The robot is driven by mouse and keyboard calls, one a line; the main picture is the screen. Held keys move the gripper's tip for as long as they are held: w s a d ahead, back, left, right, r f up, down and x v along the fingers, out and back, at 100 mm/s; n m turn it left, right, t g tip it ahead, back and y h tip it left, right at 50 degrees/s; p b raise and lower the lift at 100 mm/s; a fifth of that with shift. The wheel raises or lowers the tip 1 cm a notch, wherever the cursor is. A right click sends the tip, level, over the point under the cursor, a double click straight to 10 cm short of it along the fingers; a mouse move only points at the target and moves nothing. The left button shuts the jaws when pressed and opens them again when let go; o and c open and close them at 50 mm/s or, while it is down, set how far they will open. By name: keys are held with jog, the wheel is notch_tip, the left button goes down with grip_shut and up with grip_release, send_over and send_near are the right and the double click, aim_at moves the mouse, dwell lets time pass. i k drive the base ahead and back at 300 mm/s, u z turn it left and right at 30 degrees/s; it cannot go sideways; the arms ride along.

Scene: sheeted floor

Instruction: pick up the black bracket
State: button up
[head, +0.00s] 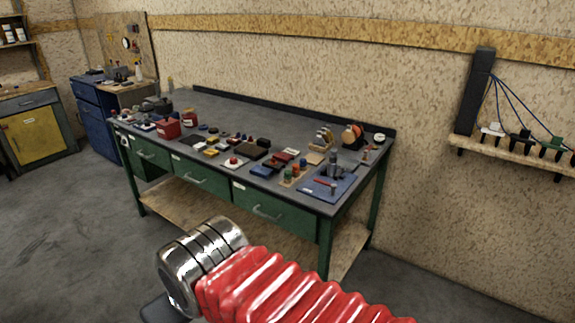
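I cannot tell for certain which thing is the black bracket. Several small dark pieces lie on the green workbench (230,104), among them a dark block (252,151) near the middle of its top. Black pieces also stand on the wall shelf (510,152) at the right, one of them a black piece (520,139) near the shelf's middle. The fingers of my gripper are not visible. My arm, with a red ribbed sleeve and a shiny metal ringed part, crosses the bottom of the view in front of the workbench.
The bench top is crowded with small items, including a red box (168,128) and a blue mat (330,184) at the right corner. Its back strip is clearer. A blue cabinet (97,112) and a yellow-doored cabinet (37,136) stand at the left. Grey floor (70,230) is open at left.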

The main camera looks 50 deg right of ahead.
aim_at(276, 168)
jog(key=z, duration=1.4)
